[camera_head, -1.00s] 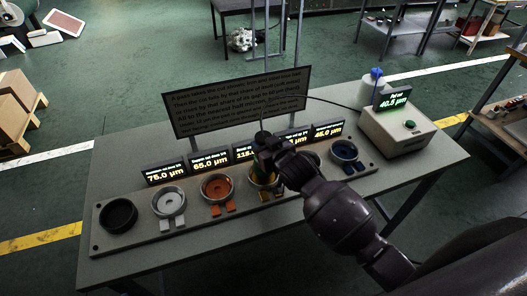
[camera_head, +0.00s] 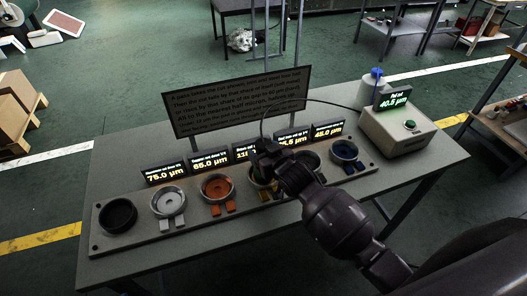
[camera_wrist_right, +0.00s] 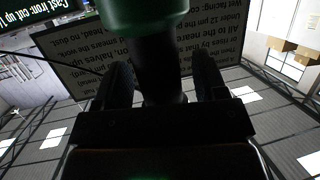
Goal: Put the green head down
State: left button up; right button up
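The green head shows in the right wrist view as a green collar (camera_wrist_right: 145,12) at the top edge, with a dark shaft (camera_wrist_right: 162,80) below it. My right gripper (camera_wrist_right: 163,85) has its two fingers on either side of that shaft and appears closed on it. In the head view my right gripper (camera_head: 264,160) is low over the yellow ring-shaped holder (camera_head: 262,180) on the grey rack (camera_head: 140,236). It hides most of that holder, so I cannot tell whether the head touches it. My left gripper is not in view.
Black (camera_head: 118,214), silver (camera_head: 168,202), orange (camera_head: 217,188) and blue (camera_head: 344,152) holders share the rack, with small displays behind. A text board (camera_head: 240,102) stands behind them. A gauge box (camera_head: 397,128) reading 40.5 µm stands right; a black cable arcs from it.

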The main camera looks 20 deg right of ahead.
jog(key=shift+r, duration=0.1)
jog(key=shift+s+r, duration=0.1)
jog(key=shift+s, duration=0.05)
jog(key=v, duration=1.2)
jog(key=s+d+f+g+h, duration=0.1)
jog(key=s+d+f, duration=0.3)
jog(key=s+f, duration=0.2)
jog(key=s+d+f+m+g+h, duration=0.1)
jog(key=s+d+f+h, duration=0.1)
jog(key=s+d+f, duration=0.2)
jog(key=s+f, duration=0.3)
jog(key=s, duration=0.2)
jog(key=shift+f+m+g, duration=0.3)
jog(key=shift+f, duration=0.05)
jog(key=shift+s+d, duration=0.1)
